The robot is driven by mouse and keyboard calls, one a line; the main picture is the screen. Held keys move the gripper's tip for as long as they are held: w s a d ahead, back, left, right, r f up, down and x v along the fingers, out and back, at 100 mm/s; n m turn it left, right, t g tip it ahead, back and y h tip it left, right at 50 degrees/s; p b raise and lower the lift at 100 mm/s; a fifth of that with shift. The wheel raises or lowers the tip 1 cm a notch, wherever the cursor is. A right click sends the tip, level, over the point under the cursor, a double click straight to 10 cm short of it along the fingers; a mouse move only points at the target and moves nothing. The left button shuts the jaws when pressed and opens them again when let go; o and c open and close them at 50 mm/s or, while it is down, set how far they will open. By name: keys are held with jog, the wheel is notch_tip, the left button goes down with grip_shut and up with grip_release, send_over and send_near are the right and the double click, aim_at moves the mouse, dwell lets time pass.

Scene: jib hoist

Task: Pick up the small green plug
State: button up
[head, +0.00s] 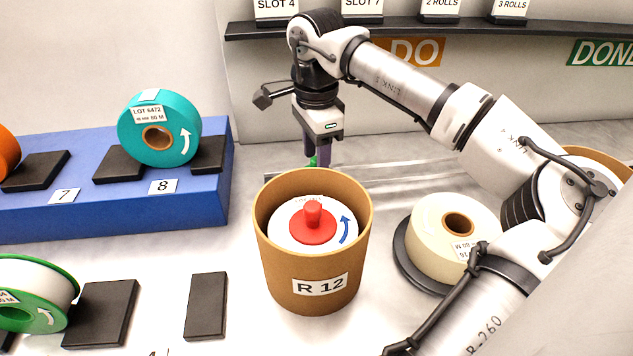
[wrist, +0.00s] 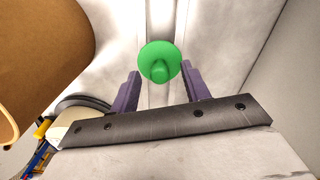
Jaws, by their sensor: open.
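The small green plug (wrist: 160,62) is a round disc with a knob in the middle. In the wrist view it shows just beyond and between the two purple fingertips of my gripper (wrist: 160,76), with a gap on each side. In the head view my gripper (head: 319,155) points down behind the cardboard tub, and only a bit of the green plug (head: 312,162) shows by its fingers. The tub rim hides what is below. My gripper is open and empty. I cannot tell how far the plug is below the fingertips.
The cardboard tub (head: 312,285) marked R 12 stands close in front of my gripper, holding a white roll with a red plug (head: 313,224). A cream roll (head: 450,235) lies to its right. A blue stepped rack (head: 100,205) with a teal roll (head: 160,128) is at left.

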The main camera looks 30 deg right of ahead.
jog(key=shift+f+b, duration=0.3)
jog(key=shift+f, duration=0.6)
jog(key=shift+r, duration=0.1)
grip_shut()
jog(key=shift+r, duration=0.1)
notch_tip(320, 180, up, 20)
jog(key=p, duration=1.5)
